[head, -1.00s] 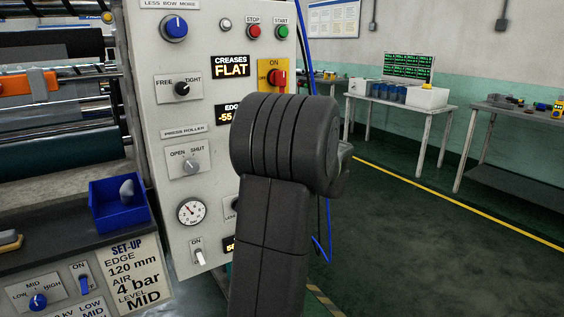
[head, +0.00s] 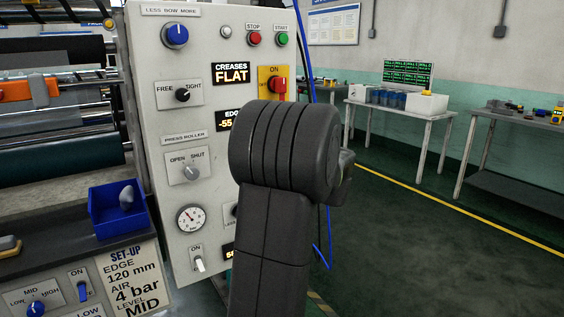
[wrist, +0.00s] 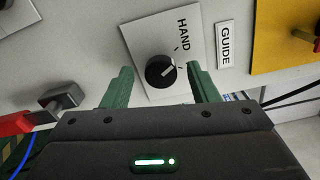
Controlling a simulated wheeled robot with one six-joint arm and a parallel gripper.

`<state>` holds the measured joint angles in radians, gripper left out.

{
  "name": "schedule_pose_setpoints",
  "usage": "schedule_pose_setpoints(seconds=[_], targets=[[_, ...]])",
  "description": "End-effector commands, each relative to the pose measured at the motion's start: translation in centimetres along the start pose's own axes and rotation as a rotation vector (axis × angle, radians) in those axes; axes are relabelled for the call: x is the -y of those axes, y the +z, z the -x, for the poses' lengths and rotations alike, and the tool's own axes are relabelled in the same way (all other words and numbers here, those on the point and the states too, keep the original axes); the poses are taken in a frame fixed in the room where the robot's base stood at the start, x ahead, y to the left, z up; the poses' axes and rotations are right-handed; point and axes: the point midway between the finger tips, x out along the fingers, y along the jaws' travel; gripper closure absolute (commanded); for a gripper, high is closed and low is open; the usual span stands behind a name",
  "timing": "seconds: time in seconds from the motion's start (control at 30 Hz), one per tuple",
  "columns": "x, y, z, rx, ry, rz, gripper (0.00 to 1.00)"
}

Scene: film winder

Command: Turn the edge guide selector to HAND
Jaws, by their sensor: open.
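The edge guide selector (wrist: 160,71) is a round black knob with a white pointer mark, on a white plate (wrist: 146,43) in the wrist view. The word HAND is printed above and right of it, and a GUIDE label (wrist: 226,45) is beside the plate. The pointer slants right, apparently not straight at the word HAND. My gripper (wrist: 159,69) is open, with one green finger on each side of the knob. I cannot tell whether the fingers touch it. In the head view my arm hides the selector.
The grey panel (head: 150,75) also carries a FREE/TIGHT selector (head: 183,95), a press roller selector (head: 190,173) and a red switch on a yellow plate (head: 277,86). STOP (head: 254,39) and START (head: 281,39) buttons are above. A blue bin (head: 117,209) stands at left.

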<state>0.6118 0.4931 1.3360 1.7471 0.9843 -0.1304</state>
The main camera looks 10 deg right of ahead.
Motion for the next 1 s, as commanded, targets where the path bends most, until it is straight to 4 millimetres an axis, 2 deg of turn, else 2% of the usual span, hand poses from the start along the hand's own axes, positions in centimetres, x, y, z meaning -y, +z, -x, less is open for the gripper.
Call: schedule_pose_setpoints(seconds=[0.4, 0.53, 0.7, 1.0], targets=[[0.1, -0.1, 8.9, -0.006, -0.001, -0.001, 0.46], [0.0, -0.1, 11.2, -0.005, 0.0, 0.0, 0.46], [0.0, -0.1, 12.8, -0.003, 0.0, 0.0, 0.46], [0.0, 0.0, 13.2, 0.0, 0.0, 0.0, 0.46]])
